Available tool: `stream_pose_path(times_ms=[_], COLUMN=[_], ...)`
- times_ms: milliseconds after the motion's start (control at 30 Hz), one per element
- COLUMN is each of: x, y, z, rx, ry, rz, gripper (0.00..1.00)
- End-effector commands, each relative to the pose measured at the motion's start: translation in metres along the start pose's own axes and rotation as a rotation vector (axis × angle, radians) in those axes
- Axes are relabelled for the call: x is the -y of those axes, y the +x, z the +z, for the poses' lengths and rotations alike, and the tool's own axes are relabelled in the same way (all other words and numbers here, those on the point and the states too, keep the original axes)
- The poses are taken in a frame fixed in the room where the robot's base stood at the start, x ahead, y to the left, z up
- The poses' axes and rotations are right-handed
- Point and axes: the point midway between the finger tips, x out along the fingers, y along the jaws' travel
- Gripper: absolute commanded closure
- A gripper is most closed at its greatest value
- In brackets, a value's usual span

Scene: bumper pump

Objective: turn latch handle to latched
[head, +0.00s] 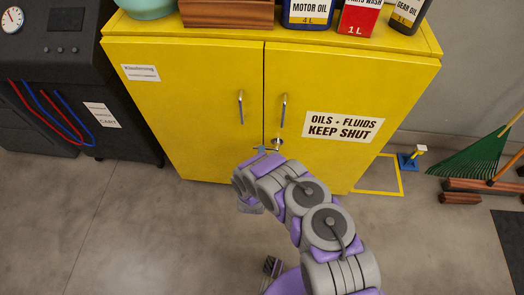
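The yellow cabinet (195,110) has two doors that look closed, each with a vertical metal pull handle. A small metal latch (277,144) sits low at the seam between the doors, below the right pull handle (283,110). A small bluish bar (263,150) shows just left of it; I cannot tell whether this is the latch handle's end. My gripper (248,178) is at the end of my arm, in front of the cabinet and just below the latch in the picture. Its fingertips are not clearly seen, so its opening and any contact with the latch are unclear.
Fluid containers and a reddish-brown block (227,14) stand on the cabinet top. A dark service cart (75,75) with red and blue hoses stands at left. At right are a green rake (475,155), wooden blocks (460,198) and a small blue stand (409,161).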

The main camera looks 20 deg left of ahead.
Motion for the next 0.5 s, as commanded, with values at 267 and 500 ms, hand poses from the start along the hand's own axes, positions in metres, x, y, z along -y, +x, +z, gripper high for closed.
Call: stream_pose_path(times_ms=[267,500], x=[-0.001,0.000], y=[0.035,0.040], z=[0.001,0.000], rx=[0.001,0.002], ry=[-0.001,-0.001], rz=[-0.001,0.000], gripper=[0.61,0.61])
